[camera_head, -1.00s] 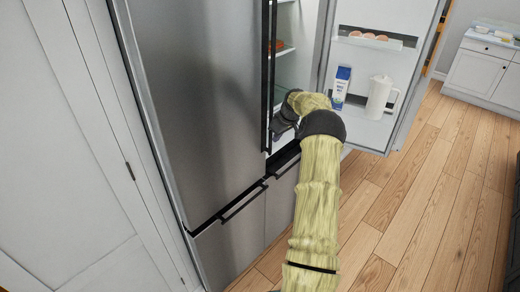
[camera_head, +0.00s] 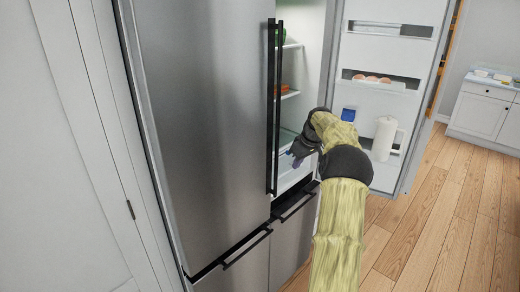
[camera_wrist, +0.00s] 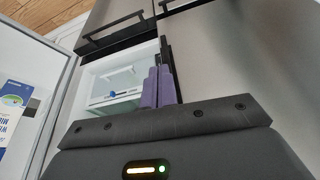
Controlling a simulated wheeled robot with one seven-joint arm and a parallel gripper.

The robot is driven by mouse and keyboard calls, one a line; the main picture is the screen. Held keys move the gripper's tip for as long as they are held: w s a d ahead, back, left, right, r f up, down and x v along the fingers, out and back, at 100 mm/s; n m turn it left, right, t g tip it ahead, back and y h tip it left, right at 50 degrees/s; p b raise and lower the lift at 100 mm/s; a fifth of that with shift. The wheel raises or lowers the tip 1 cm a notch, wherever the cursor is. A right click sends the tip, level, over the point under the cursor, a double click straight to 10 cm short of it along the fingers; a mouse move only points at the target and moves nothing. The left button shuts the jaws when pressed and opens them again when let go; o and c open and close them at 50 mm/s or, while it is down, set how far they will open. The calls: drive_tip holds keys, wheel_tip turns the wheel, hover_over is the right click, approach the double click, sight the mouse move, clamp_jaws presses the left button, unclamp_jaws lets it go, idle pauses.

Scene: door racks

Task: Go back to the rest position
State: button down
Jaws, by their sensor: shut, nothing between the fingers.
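My gripper (camera_head: 297,160) is in front of the open right side of the fridge, beside the lower end of the closed left door's handle. In the wrist view my gripper (camera_wrist: 158,88) shows two purple fingers close together, shut with nothing between them. The fridge's closed left door (camera_head: 200,120) is steel with a long black handle (camera_head: 273,110). The open right door (camera_head: 385,95) stands swung out to the right. My arm hides part of the fridge's lower interior and of the open door.
The open door's shelves hold several eggs (camera_head: 372,79), a blue and white carton (camera_head: 348,114) and a white pitcher (camera_head: 384,138). Drawers (camera_head: 245,262) with black handles are below. A white cabinet (camera_head: 483,108) stands at the far right. Wooden floor (camera_head: 440,220) is clear at the right.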

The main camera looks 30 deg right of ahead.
drive_tip(key=shift+w+a, duration=0.1)
drive_tip(key=s+a+f+g, duration=0.1)
drive_tip(key=s+a, duration=0.1)
drive_tip(key=a, duration=1)
drive_tip(key=s+a, duration=0.2)
drive_tip(key=a, duration=1.1)
drive_tip(key=s+a+f+m, duration=0.1)
drive_tip(key=s+a+f, duration=0.1)
drive_tip(key=s+a, duration=0.5)
drive_tip(key=s+a+f+m, duration=0.1)
drive_tip(key=s+a, duration=0.6)
drive_tip(key=s, duration=0.9)
drive_tip(key=shift+a+f+g+h, duration=0.2)
drive_tip(key=shift+f+g+h, duration=0.15)
drive_tip(key=shift+f, duration=0.25)
